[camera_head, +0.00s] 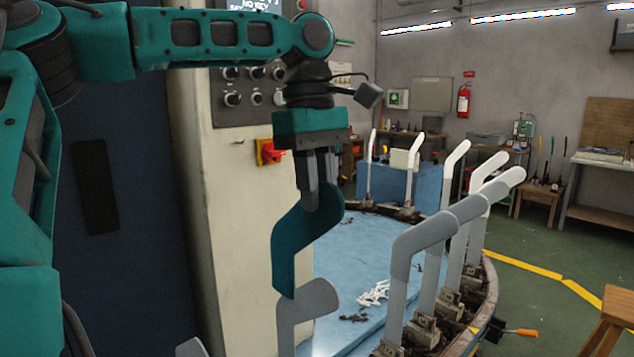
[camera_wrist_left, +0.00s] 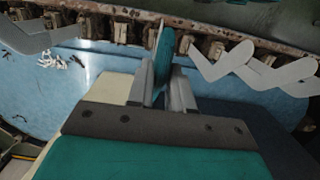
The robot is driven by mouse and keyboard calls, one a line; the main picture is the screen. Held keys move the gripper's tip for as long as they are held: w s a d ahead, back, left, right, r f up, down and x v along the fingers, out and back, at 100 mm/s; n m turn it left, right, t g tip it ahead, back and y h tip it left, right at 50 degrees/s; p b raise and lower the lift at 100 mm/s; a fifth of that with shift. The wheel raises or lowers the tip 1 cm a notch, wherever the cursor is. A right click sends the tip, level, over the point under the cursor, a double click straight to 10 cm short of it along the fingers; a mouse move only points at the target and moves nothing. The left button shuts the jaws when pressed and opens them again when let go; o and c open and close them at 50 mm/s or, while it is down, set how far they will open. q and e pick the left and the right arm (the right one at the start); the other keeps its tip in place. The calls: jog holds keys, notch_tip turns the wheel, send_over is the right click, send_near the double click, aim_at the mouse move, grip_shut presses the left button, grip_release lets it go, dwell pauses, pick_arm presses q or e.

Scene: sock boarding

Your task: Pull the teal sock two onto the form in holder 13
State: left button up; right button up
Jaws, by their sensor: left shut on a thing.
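The teal sock (camera_head: 300,240) hangs from my left gripper (camera_head: 322,200), which is shut on its upper, foot end. Its leg end points down. A grey form (camera_head: 308,302) stands directly below, and its top meets the sock's lower edge in the head view. I cannot tell whether the sock's opening is around the form's tip or only in front of or behind it. In the left wrist view, the sock (camera_wrist_left: 162,62) shows edge-on between the fingers of my left gripper (camera_wrist_left: 166,88). No holder number is readable. My right gripper is not in view.
Several bare grey and white forms (camera_head: 424,245) stand in holders along the curved rim (camera_head: 489,285) at the right. White pieces (camera_head: 374,293) lie on the blue surface (camera_head: 350,250). A beige control cabinet (camera_head: 240,200) stands close behind my left arm.

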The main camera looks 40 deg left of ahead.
pick_arm(q)
jog(key=shift+f+b, duration=1.4)
jog(key=shift+f, duration=5.75)
jog(key=o, duration=0.9)
jog(key=r, duration=0.4)
jog(key=a+r+p, duration=0.1)
jog(key=r, duration=0.3)
jog(key=r+p, duration=0.1)
jog(key=r, duration=0.4)
jog(key=shift+a, duration=0.25)
jog(key=shift+f, duration=0.1)
